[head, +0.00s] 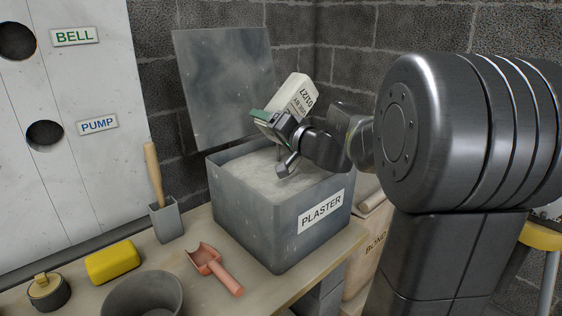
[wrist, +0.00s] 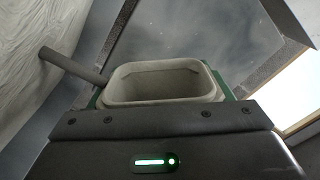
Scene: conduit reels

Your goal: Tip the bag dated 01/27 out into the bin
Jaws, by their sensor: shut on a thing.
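The bag dated 01/27 (head: 297,93) is pale, and its printing shows upside down. My gripper (head: 273,124) is shut on it and holds it tilted above the open bin. In the wrist view the bag's open mouth (wrist: 163,70) faces the camera, with pale inner walls; I cannot tell how much is left inside. Green edging (wrist: 227,84) shows beside the mouth. The bin (head: 240,215) is a grey metal box labelled PLASTER with pale powder inside; its lid (head: 225,85) stands open behind. Powder (wrist: 35,60) also shows at the left of the wrist view.
On the bench stand a grey holder (head: 166,222) with a wooden-handled tool, a yellow block (head: 112,261), a small round pot (head: 48,293), a grey bucket (head: 142,297) and a red scoop (head: 213,267). A BOND-marked box (head: 372,235) is right of the bin. A dark rod (wrist: 72,65) juts near the bag's mouth.

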